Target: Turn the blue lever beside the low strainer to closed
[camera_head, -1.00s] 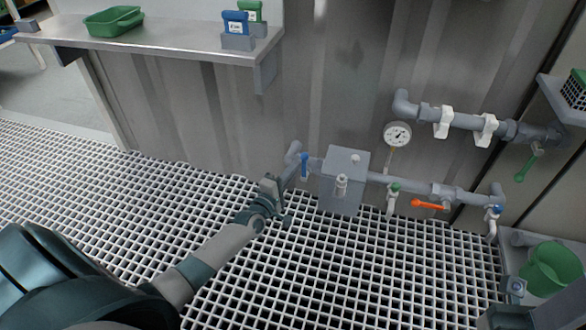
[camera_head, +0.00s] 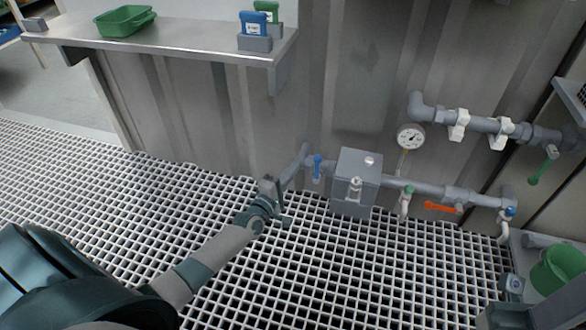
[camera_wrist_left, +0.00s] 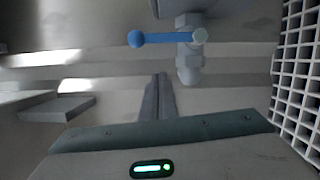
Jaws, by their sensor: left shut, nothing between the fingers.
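The blue lever (camera_head: 317,167) is on the low grey pipe, just left of the grey box-shaped body (camera_head: 344,192) that I take for the strainer. It points roughly up and down in the head view. In the left wrist view the blue lever (camera_wrist_left: 160,39) lies across the picture, its round blue end to the left and its pale pivot to the right. My left gripper (camera_head: 290,179) is left of the lever, low over the grating. Its fingers (camera_wrist_left: 158,97) are together and empty, apart from the lever.
A red-orange lever (camera_head: 440,207), a green-handled tap (camera_head: 408,191) and a gauge (camera_head: 410,137) are further right on the pipework. A green bucket (camera_head: 556,272) stands at the right. A steel shelf (camera_head: 190,47) is at upper left. The grating floor (camera_head: 290,280) is open in front.

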